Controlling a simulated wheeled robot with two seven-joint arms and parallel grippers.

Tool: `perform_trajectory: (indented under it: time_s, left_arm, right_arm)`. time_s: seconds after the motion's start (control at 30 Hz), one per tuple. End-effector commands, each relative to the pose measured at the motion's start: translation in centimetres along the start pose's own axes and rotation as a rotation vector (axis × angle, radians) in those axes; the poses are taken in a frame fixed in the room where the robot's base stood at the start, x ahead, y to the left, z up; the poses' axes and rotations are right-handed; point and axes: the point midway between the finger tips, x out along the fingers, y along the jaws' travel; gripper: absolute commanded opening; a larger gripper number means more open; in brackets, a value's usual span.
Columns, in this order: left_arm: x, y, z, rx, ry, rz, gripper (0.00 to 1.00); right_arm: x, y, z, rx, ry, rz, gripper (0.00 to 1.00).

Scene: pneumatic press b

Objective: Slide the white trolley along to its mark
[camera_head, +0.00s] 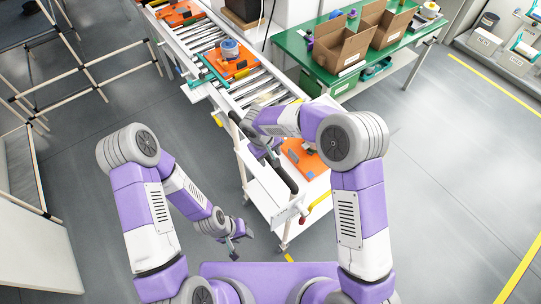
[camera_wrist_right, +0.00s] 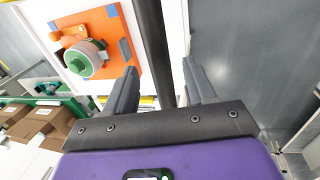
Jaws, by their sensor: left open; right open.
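The white trolley (camera_head: 264,197) stands at the near end of the roller conveyor, with an orange plate (camera_head: 303,158) on its top. A dark handle bar (camera_head: 284,176) runs along its left side. My right gripper (camera_head: 268,151) is at this bar. In the right wrist view, the bar (camera_wrist_right: 155,45) passes between the open fingers (camera_wrist_right: 160,85), which are not closed on it; whether either finger touches it I cannot tell. The orange plate (camera_wrist_right: 112,35) there carries a round part with a green centre. My left gripper (camera_head: 238,243) is open and empty, low over the floor left of the trolley.
The roller conveyor (camera_head: 262,92) runs away behind the trolley and carries more orange plates. A green table (camera_head: 297,46) with cardboard boxes stands to the right. A small yellow floor marking (camera_head: 289,257) shows near the trolley's front. Floor is clear right of the trolley.

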Motion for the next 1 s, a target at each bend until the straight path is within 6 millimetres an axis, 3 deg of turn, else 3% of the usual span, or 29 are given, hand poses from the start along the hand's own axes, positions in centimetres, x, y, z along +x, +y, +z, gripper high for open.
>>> perform_trajectory:
  time_s: [0.2, 0.53, 0.87, 1.0]
  left_arm:
    - [-0.1, 0.1, 0.0, 0.000, 0.001, 0.000, 0.43]
    - [-0.1, 0.1, 0.0, 0.000, 0.001, 0.000, 0.43]
    - [-0.1, 0.1, 0.0, 0.000, 0.001, 0.000, 0.43]
    - [-0.1, 0.1, 0.0, 0.000, 0.001, 0.000, 0.43]
  right_arm:
    - [2.4, 0.0, 0.0, 0.000, -0.002, -0.001, 0.55]
    - [2.7, 0.0, 0.0, 0.000, 0.000, 0.000, 0.53]
    - [2.7, 0.0, 0.0, 0.000, 0.000, 0.000, 0.03]
    - [2.7, 0.0, 0.0, 0.000, 0.000, 0.000, 0.00]
